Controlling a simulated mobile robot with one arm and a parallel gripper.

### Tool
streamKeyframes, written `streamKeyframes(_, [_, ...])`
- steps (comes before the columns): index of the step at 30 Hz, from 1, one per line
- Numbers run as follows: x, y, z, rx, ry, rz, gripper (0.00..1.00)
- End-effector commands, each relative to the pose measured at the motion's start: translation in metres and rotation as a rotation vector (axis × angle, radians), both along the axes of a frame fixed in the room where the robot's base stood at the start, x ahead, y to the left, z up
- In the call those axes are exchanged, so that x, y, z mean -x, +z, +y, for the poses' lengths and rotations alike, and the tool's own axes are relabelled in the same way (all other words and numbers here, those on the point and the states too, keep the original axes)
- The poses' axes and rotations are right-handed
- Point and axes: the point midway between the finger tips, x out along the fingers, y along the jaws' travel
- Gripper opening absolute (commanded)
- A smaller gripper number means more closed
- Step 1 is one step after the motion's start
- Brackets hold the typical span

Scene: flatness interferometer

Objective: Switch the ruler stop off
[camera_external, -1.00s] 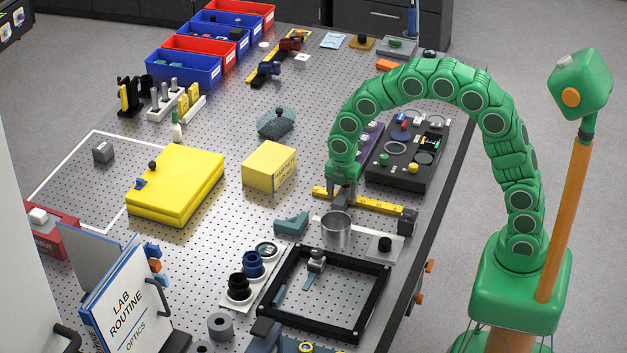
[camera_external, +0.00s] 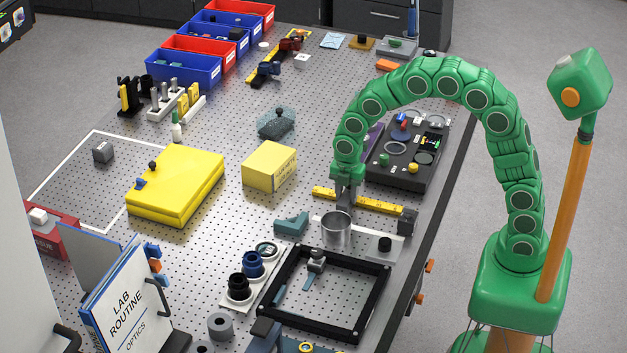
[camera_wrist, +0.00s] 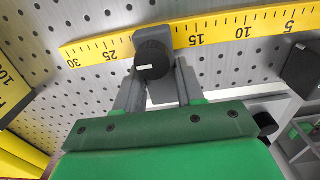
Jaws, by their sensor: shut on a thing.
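The yellow ruler (camera_external: 375,203) lies across the perforated table top, and its scale shows in the wrist view (camera_wrist: 225,28). In the external view the fingers largely hide the stop.
A dark block (camera_external: 407,221) stands at the ruler's right end. A metal cup (camera_external: 336,232) stands close in front of my gripper, beside a teal block (camera_external: 291,223). A yellow box (camera_external: 269,166) is to the left.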

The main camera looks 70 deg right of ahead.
Motion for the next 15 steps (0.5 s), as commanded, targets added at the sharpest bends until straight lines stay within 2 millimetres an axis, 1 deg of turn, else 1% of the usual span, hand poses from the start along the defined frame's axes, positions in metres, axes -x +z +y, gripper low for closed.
streamKeyframes(1, [0.013,0.001,0.000,0.000,-0.001,0.013,0.00])
streamKeyframes(3, [0.023,0.000,-0.001,0.001,-0.002,0.016,0.00])
streamKeyframes(15, [0.075,-0.001,-0.001,0.003,-0.002,0.019,0.00])
